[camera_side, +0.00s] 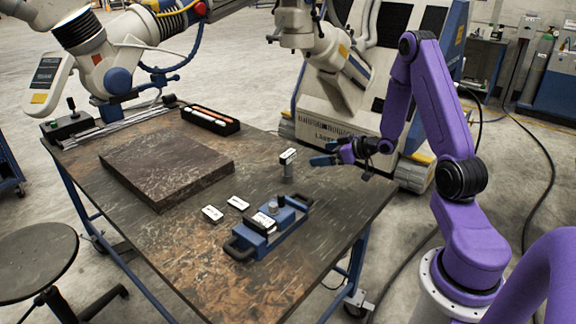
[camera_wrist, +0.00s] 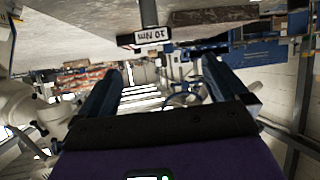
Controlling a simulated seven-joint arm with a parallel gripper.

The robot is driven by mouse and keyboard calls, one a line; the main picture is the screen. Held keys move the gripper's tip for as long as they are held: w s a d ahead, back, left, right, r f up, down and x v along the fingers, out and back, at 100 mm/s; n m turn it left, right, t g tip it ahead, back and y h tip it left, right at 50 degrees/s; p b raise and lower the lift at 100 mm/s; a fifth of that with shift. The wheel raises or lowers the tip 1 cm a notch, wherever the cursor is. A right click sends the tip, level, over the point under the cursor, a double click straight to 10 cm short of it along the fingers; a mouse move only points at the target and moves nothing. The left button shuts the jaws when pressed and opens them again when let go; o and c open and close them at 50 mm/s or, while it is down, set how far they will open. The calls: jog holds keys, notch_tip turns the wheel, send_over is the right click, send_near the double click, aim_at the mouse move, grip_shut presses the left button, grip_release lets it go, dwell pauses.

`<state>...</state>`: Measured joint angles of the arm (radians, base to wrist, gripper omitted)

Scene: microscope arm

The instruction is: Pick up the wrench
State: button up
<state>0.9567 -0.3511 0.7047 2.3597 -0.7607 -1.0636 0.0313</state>
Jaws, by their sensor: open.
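A small upright tool with a grey shaft and a dark crossbar, which appears to be the wrench (camera_side: 287,158), stands on the table. Its white label shows upside down in the wrist view, reading 10 Nm; there the wrench (camera_wrist: 146,38) is at the top middle, outside the gap between my fingers. My gripper (camera_side: 325,153) is open and empty, just right of the wrench in the side view and apart from it. In the wrist view its two blue fingers (camera_wrist: 162,68) are spread wide.
A blue fixture (camera_side: 285,222) with black handles sits at the table's front right. Two small labelled pieces (camera_side: 212,214) (camera_side: 238,203) lie left of it. A dark stone slab (camera_side: 165,165) and a black tray (camera_side: 210,122) occupy the far left. The front of the table (camera_side: 240,290) is clear.

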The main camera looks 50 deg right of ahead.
jog(key=d, duration=0.2)
send_near(291, 155)
jog(key=shift+m+t, duration=0.3)
jog(key=shift+t, duration=0.1)
jog(key=x, duration=0.4)
jog(key=f+x, duration=0.1)
jog(key=x, duration=0.1)
jog(key=shift+w+d+f, duration=0.15)
jog(key=shift+d, duration=0.05)
jog(key=shift+x, duration=2.55)
jog(key=shift+a+f, duration=0.1)
jog(key=c, duration=1.1)
